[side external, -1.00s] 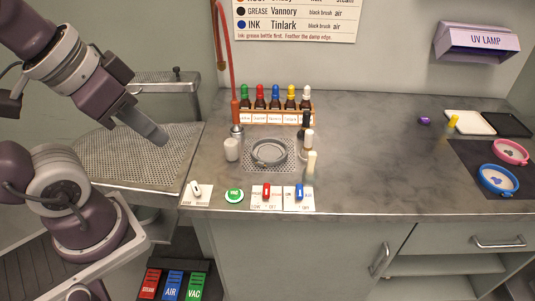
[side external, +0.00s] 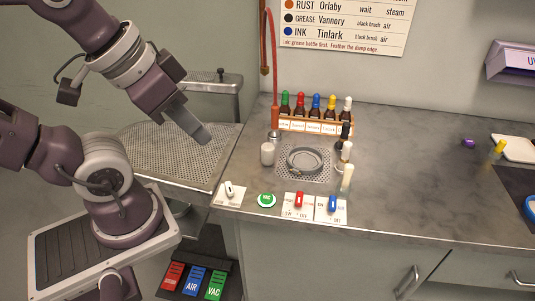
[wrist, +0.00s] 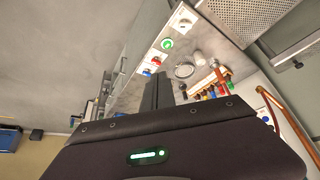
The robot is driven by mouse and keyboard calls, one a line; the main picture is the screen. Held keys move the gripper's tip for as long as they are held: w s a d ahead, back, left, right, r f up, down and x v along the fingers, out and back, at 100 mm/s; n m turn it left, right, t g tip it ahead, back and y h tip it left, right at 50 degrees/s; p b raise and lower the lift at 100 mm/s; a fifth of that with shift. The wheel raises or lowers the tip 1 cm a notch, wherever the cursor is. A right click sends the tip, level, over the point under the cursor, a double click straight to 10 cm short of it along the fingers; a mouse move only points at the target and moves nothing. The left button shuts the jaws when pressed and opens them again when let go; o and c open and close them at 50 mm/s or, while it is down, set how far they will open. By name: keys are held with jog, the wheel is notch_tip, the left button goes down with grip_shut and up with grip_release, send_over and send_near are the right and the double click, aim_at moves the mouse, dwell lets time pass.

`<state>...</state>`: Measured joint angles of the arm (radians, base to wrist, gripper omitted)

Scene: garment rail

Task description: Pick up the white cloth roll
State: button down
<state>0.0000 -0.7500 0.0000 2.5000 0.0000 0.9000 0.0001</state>
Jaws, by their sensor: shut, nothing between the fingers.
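A small upright white cylinder (side external: 267,153), which looks like the white cloth roll, stands on the grey counter (side external: 420,190) in the side external view, left of a round metal ring dish (side external: 305,160). A small pale shape beside the dish in the wrist view (wrist: 197,58) looks like the same roll. My gripper (side external: 203,137) is shut and empty. It hangs above the perforated tray at the left, apart from the roll and to its left. In the wrist view its dark fingers (wrist: 157,76) show together.
A rack of capped bottles (side external: 315,125) stands behind the dish, with a red hose (side external: 268,60) rising at its left. Switches and a green button (side external: 266,200) line the front edge. The right counter is largely clear.

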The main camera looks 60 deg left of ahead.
jog(key=c, duration=2.2)
grip_release()
jog(key=c, duration=0.9)
grip_release()
jog(key=m+g, duration=0.6)
jog(key=m, duration=1.3)
send_over(268, 146)
notch_tip(268, 146, down, 19)
jog(key=shift+s+d+r, duration=0.1)
jog(key=shift+s+r, duration=0.05)
notch_tip(268, 146, down, 7)
